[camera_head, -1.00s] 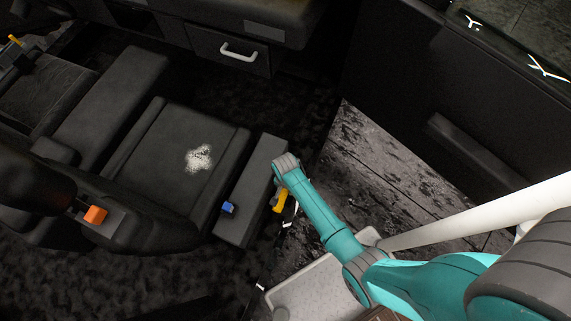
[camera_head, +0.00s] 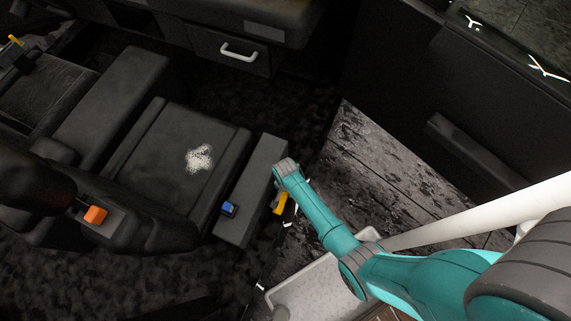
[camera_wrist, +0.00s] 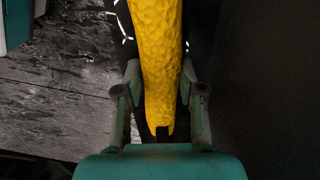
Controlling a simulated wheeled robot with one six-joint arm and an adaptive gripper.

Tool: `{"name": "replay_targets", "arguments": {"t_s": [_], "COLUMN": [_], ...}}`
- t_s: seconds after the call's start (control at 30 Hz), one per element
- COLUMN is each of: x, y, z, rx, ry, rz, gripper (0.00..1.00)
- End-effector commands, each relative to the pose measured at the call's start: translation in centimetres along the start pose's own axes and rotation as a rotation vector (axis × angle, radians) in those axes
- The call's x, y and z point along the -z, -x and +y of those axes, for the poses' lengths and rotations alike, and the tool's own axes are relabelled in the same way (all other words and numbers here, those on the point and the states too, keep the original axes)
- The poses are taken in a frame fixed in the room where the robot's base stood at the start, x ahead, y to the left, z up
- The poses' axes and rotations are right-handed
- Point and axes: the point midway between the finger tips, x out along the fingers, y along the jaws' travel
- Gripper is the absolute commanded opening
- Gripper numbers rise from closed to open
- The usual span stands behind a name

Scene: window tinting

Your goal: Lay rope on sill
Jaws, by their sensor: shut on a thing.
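The yellow rope (camera_wrist: 158,60) has a bumpy surface and runs from the top of the wrist view down between my fingers. My gripper (camera_wrist: 161,95) is shut on it, with one finger on each side. In the head view a small yellow part of the rope (camera_head: 279,203) shows beside the dark seat's side bolster. My arm's end and most of the gripper are hidden there behind my teal arm link. I cannot clearly make out the sill; a dark strip lies behind the rope in the wrist view.
The black seat (camera_head: 165,160) with a white patch (camera_head: 199,158) is to the left. A blue buckle (camera_head: 229,208) and an orange buckle (camera_head: 95,215) stand near it. A dark door panel (camera_head: 440,110) is at the right. Grey plank flooring (camera_head: 385,165) lies between.

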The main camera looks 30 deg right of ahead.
Motion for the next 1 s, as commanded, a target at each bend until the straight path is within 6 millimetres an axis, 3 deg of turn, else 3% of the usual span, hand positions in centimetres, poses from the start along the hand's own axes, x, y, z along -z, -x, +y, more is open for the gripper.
{"name": "replay_targets", "arguments": {"t_s": [0.53, 0.57, 0.63, 0.67, 1.0], "x": [0.01, 0.02, 0.02, 0.01, 0.00], "y": [-0.77, -0.75, -0.74, -0.74, -0.62], "z": [-0.02, -0.02, -0.02, -0.02, -0.01], "rx": [0.000, 0.000, 0.000, 0.000, 0.000], "ry": [0.000, 0.000, 0.000, 0.000, 0.000], "rz": [0.000, 0.000, 0.000, 0.000, 0.000], "gripper": [0.01, 0.46, 0.64, 0.68, 0.68]}}
